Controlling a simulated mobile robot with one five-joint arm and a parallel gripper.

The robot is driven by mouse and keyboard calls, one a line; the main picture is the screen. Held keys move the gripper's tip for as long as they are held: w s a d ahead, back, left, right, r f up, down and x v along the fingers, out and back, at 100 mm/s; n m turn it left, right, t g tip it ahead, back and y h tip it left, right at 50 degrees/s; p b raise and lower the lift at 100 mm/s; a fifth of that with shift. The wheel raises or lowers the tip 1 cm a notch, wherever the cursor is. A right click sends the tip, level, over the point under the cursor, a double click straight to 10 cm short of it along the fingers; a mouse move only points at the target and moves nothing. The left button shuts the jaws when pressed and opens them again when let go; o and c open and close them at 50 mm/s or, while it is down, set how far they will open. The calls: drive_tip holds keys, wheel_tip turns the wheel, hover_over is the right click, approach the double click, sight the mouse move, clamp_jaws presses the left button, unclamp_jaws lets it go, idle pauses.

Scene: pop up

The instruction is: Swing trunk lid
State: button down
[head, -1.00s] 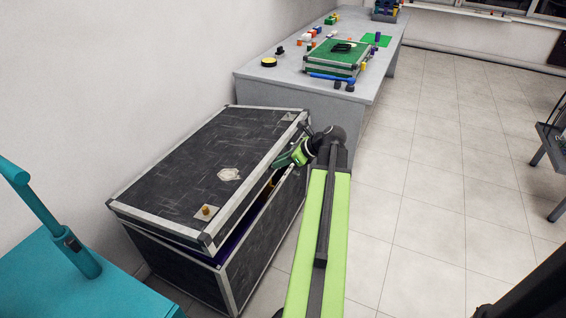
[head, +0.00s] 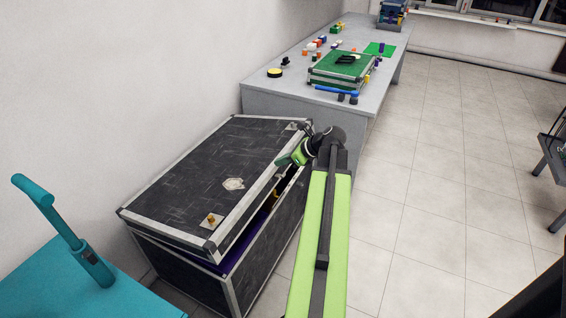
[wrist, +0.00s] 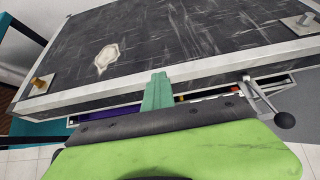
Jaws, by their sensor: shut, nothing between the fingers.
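The black trunk (head: 245,265) with pale metal edging stands against the wall at the left. Its lid (head: 200,180) is partly raised, with a gap along the front showing a purple interior; the lid (wrist: 190,45) also fills the upper wrist view. My gripper (head: 284,160) is shut and empty at the lid's front edge, toward the far end. In the wrist view its green fingertips (wrist: 157,85) overlap the lid's pale front rim at the gap; I cannot tell whether they touch it. A lever with a dark ball knob (wrist: 284,120) shows right of the fingers.
A grey table (head: 300,103) behind the trunk holds a green case (head: 342,66) and several small coloured objects. A teal surface with an upright handle (head: 95,268) is at the near left.

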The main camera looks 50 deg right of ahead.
drive_tip(key=w+r+p, duration=0.3)
drive_tip(key=r+p, duration=0.3)
drive_tip(key=w+a+r+p, duration=0.1)
drive_tip(key=w+r+p, duration=0.2)
drive_tip(key=r+p, duration=0.3)
drive_tip(key=shift+a+r, duration=0.25)
drive_tip(key=shift+r, duration=0.15)
drive_tip(key=c, duration=2.1)
unclamp_jaws()
drive_tip(key=o, duration=0.4)
drive_tip(key=shift+p+v, duration=5.8)
drive_tip(key=shift+v, duration=2.9)
drive_tip(key=shift+r, duration=0.1)
